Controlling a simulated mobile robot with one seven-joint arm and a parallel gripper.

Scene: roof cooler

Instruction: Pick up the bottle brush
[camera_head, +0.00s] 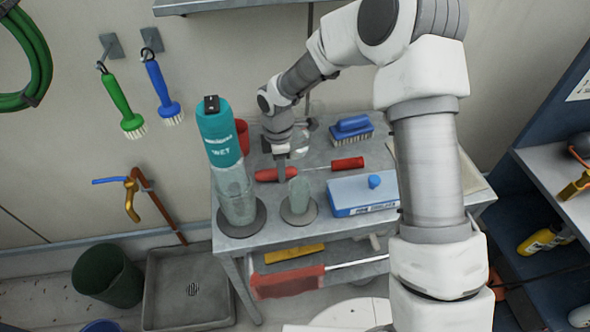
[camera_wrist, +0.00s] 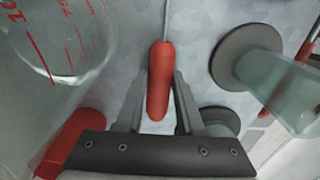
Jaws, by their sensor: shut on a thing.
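The bottle brush lies on the grey cart top, its red handle (camera_head: 268,175) at the left and a thin rod running right to a red end piece (camera_head: 347,164). My gripper (camera_head: 282,172) points down over the cart, shut on the red handle. In the wrist view the handle (camera_wrist: 160,95) sits between the two fingers of my gripper (camera_wrist: 160,78), and its rod (camera_wrist: 166,20) runs away to the top edge. The far end of the brush is outside the wrist view. Whether the handle touches the cart is unclear.
A tall clear container with a teal top (camera_head: 219,135) stands left, a small clear vessel (camera_head: 300,195) in front. A blue-lidded box (camera_head: 362,193) is front right, a blue scrub brush (camera_head: 351,127) behind. A red cup (camera_head: 242,137) stands at the back left.

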